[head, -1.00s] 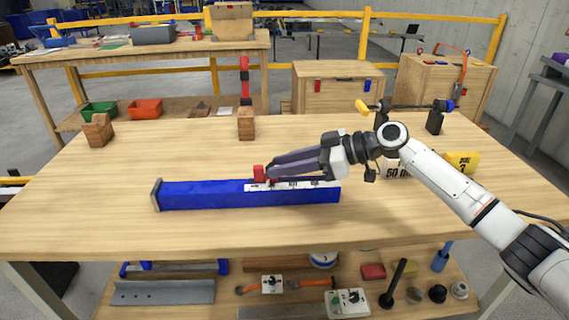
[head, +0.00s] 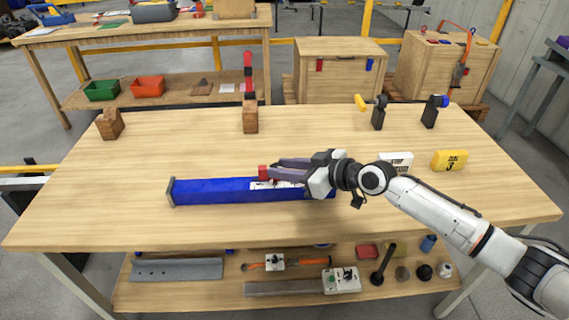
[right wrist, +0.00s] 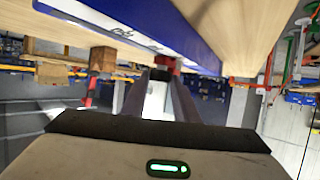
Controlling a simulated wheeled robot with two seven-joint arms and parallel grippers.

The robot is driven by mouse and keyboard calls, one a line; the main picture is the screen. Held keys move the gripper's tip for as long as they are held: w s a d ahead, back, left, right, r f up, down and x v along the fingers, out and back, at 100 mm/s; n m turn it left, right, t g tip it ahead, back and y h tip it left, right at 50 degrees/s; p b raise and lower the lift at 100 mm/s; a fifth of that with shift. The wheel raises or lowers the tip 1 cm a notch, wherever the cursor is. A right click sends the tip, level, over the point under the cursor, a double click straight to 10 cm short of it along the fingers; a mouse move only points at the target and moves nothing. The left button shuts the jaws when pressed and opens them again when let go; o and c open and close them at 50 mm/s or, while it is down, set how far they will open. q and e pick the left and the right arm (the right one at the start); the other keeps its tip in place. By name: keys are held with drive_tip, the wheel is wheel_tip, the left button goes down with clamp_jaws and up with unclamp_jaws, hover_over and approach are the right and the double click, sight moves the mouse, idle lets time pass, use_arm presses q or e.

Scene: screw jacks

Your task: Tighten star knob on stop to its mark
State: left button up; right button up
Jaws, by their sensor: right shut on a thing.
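A long blue beam (head: 215,190) lies on the table with a white scale strip along its near upper edge. A small red stop (head: 263,173) sits on the beam at the strip's left part; it also shows in the right wrist view (right wrist: 165,62). My right gripper (head: 274,170) reaches in from the right, low along the beam, with its fingers at the stop. In the right wrist view a small dark star knob (right wrist: 160,75) shows between the fingertips, against the red stop. The fingers are shut on it and hide most of it. The mark cannot be made out. My left gripper is out of view.
Wooden blocks (head: 250,117) stand towards the back of the table. Two dark posts with coloured handles (head: 378,115) stand at the back right. A white block (head: 397,160) and a yellow box (head: 450,160) lie right, behind my arm. The table's front left is clear.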

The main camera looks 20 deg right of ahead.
drive_tip(key=shift+f, duration=0.15)
drive_tip(key=o, duration=1.1)
drive_tip(key=shift+c, duration=0.2)
drive_tip(key=b+v, duration=0.1)
drive_tip(key=v, duration=0.9)
drive_tip(key=shift+s, duration=0.15)
